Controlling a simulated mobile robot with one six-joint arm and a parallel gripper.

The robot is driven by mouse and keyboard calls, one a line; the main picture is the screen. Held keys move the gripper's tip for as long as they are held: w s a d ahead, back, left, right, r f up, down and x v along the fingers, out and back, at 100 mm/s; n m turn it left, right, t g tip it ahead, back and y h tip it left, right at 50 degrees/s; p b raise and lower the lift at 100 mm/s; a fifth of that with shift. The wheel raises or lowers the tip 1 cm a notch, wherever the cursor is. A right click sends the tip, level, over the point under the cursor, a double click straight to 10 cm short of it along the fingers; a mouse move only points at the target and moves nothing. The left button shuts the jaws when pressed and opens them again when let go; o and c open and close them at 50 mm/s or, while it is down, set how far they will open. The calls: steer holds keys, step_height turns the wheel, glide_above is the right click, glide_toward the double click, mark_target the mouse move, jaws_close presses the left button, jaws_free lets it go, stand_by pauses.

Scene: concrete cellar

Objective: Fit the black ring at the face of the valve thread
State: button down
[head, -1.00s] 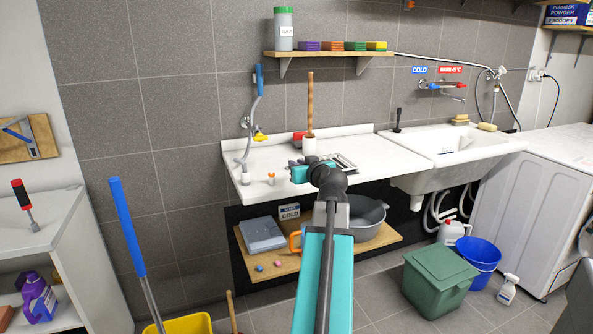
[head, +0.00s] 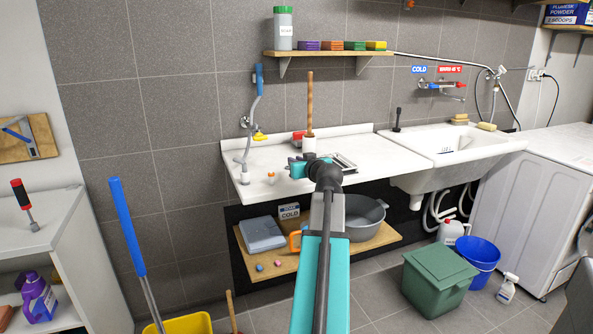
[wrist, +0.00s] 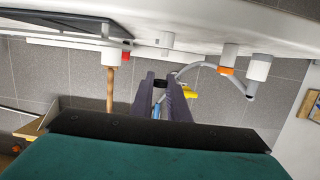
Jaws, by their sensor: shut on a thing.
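The black ring (wrist: 160,81) shows as a small dark piece between the fingertips of my gripper (wrist: 161,80), which is shut on it. In the head view my gripper (head: 293,167) is above the white counter, and the ring cannot be made out there. The valve (head: 247,122) is on the tiled wall to the left of my gripper, with a yellow handle (head: 260,137). The yellow handle also shows in the wrist view (wrist: 190,92), just beyond the fingers. The ring is apart from the valve. The thread's face cannot be made out clearly.
A grey hose (head: 246,150) with a blue end hangs beside the valve. A small orange-and-white piece (head: 271,176) stands on the counter (head: 262,190) left of my gripper. A shelf (head: 325,54) is above.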

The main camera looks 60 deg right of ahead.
steer(key=shift+f, duration=1.5)
steer(key=shift+f+b, duration=0.6)
steer(key=shift+b, duration=0.35)
steer(key=c, duration=1.7)
jaws_free()
steer(key=shift+r, duration=0.15)
steer(key=shift+r+p, duration=0.5)
steer(key=shift+p, duration=0.35)
steer(key=shift+s+a+r, duration=0.1)
steer(key=shift+s, duration=0.05)
steer(key=shift+v, duration=5.85)
